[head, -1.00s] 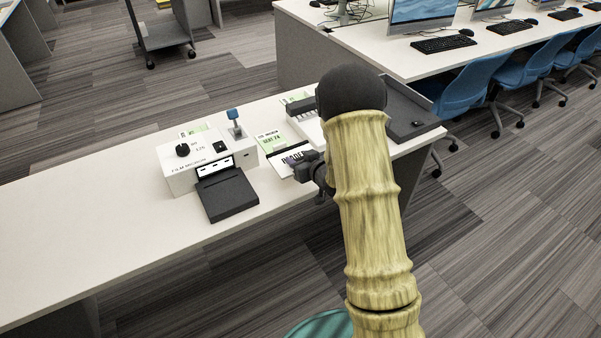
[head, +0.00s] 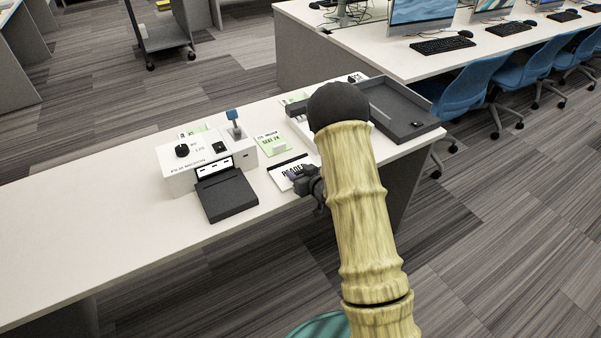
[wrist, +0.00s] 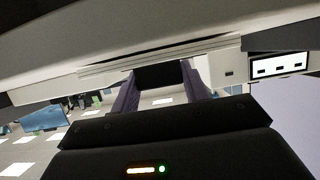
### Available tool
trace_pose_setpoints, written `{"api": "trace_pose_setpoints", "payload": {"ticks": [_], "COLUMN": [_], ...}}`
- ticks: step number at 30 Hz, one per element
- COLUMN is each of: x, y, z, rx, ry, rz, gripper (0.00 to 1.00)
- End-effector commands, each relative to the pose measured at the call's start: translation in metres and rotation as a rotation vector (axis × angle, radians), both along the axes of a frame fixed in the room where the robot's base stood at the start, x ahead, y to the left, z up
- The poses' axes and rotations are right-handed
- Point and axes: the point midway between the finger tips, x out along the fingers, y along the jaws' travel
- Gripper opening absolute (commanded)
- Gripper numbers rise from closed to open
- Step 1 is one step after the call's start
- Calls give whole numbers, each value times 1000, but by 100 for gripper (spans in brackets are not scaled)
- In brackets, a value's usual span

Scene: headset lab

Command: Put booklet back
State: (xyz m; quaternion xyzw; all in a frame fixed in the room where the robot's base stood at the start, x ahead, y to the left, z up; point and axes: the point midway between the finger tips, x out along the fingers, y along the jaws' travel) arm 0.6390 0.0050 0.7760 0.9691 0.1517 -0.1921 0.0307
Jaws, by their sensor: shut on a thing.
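A white machine (head: 190,158) with a knob and a blue-topped lever stands left. A green-and-white card (head: 270,143) lies behind the booklet. A dark open tray (head: 425,124) is at the table's right end. The table's left half (head: 80,220) is clear.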

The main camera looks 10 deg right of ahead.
Motion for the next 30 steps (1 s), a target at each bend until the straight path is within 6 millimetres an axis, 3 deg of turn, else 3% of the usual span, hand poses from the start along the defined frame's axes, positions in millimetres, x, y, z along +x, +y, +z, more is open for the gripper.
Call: {"api": "trace_pose_setpoints", "payload": {"ticks": [4, 5, 7, 8, 20, 30], "x": [0, 0, 0, 0, -2, -51], "y": [0, 0, 0, 0, 1, -15], "z": [-4, -3, -3, -3, 2, 22], "rx": [0, 0, 0, 0, 0, 0], "ry": [0, 0, 0, 0, 1, 2], "rz": [0, 0, 1, 1, 2, 0], "gripper": [18, 51, 65, 67, 67, 67]}}
